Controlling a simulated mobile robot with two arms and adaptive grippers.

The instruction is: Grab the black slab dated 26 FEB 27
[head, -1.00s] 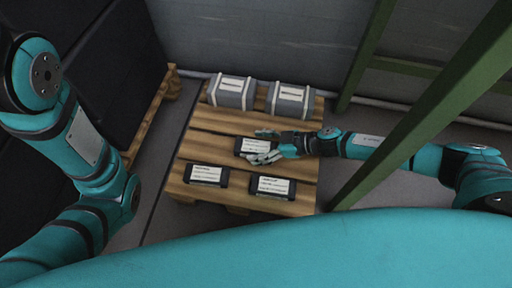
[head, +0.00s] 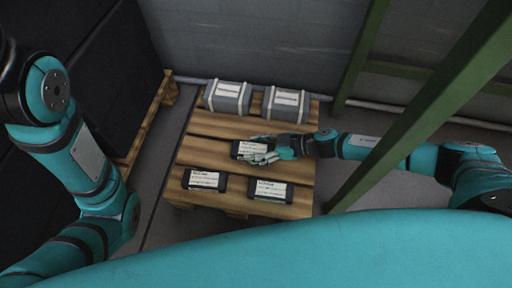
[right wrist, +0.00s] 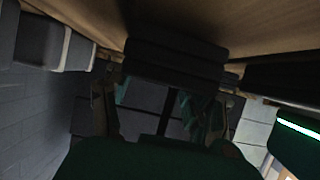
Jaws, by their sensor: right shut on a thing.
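Three black slabs with white labels lie on a wooden pallet (head: 215,153). One slab (head: 242,149) is in the middle, one (head: 204,180) at the front left, one (head: 270,190) at the front right. Their dates are too small to read. My right gripper (head: 261,148) comes from the right and is shut on the middle slab, its fingers along the far and near sides, hiding its right part. In the right wrist view the dark slab (right wrist: 174,57) sits at the fingers, close to the pallet boards. My left arm shows at the left; its gripper is out of view.
Two grey boxes with pale straps, a left one (head: 228,98) and a right one (head: 286,104), stand at the pallet's back. A green post (head: 425,105) rises close to my right arm. Dark stacked goods (head: 100,65) stand at the left.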

